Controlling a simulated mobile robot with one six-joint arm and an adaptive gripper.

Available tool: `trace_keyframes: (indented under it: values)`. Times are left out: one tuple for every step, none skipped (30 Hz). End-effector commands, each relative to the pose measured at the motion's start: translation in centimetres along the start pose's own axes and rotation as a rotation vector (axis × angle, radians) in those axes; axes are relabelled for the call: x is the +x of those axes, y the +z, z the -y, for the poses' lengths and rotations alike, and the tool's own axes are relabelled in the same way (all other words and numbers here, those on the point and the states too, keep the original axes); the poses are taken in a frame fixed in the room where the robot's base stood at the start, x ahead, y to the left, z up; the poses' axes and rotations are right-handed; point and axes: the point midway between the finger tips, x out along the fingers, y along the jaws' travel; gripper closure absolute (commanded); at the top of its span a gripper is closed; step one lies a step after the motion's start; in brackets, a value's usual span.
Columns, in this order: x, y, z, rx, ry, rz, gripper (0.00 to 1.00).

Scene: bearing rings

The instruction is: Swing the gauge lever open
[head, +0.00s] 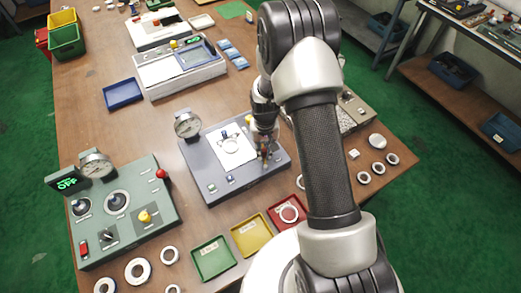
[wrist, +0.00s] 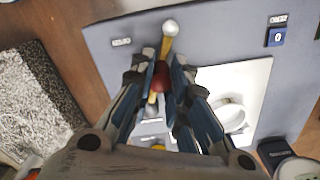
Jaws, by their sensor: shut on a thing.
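The blue-grey gauge station (head: 215,187) stands mid-table, with a round dial gauge (head: 187,124) at its back left corner. A white plate (head: 222,161) on it carries a pale ring (head: 232,146), which also shows in the wrist view (wrist: 231,113). My gripper (head: 264,154) is over the right part of this station. A red part (wrist: 161,77) shows between the fingers. The fingers and my arm hide part of the lever and its pivot.
A green control box (head: 130,205) with another dial stands at the front left. Green (head: 212,270), yellow (head: 241,247) and red (head: 274,220) trays lie in front of the station. Loose rings lie at the front left and right. A grey speckled block (wrist: 40,90) is left in the wrist view.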

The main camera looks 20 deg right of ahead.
Motion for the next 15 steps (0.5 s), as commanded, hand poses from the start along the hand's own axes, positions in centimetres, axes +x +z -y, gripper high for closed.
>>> trace_keyframes:
  values:
    - [0.02, 0.02, -0.16, -0.016, 0.000, 0.001, 1.00]
    - [0.02, 0.02, -0.23, -0.028, 0.000, 0.001, 1.00]
    - [0.02, 0.01, -0.30, -0.040, 0.000, 0.001, 1.00]
    - [0.02, 0.01, -0.35, -0.048, 0.000, 0.001, 1.00]
    - [0.01, 0.01, -0.40, -0.056, 0.000, 0.001, 1.00]
    - [0.01, 0.01, -0.45, -0.064, 0.000, 0.001, 1.00]
    - [0.01, 0.01, -0.49, -0.069, 0.000, 0.001, 1.00]
    - [0.01, 0.00, -0.51, -0.073, 0.000, 0.001, 1.00]
    - [0.01, 0.00, -0.54, -0.078, 0.000, 0.001, 1.00]
    - [0.00, 0.00, -0.56, -0.081, 0.000, 0.001, 1.00]
    - [0.00, 0.00, -0.57, -0.083, 0.000, 0.001, 1.00]
    - [0.00, 0.00, -0.59, -0.085, 0.000, 0.001, 1.00]
    - [0.00, 0.00, -0.59, -0.086, 0.000, 0.001, 1.00]
    - [0.00, 0.00, -0.60, -0.087, 0.000, 0.001, 1.00]
    - [0.00, 0.00, -0.60, -0.087, 0.000, 0.001, 1.00]
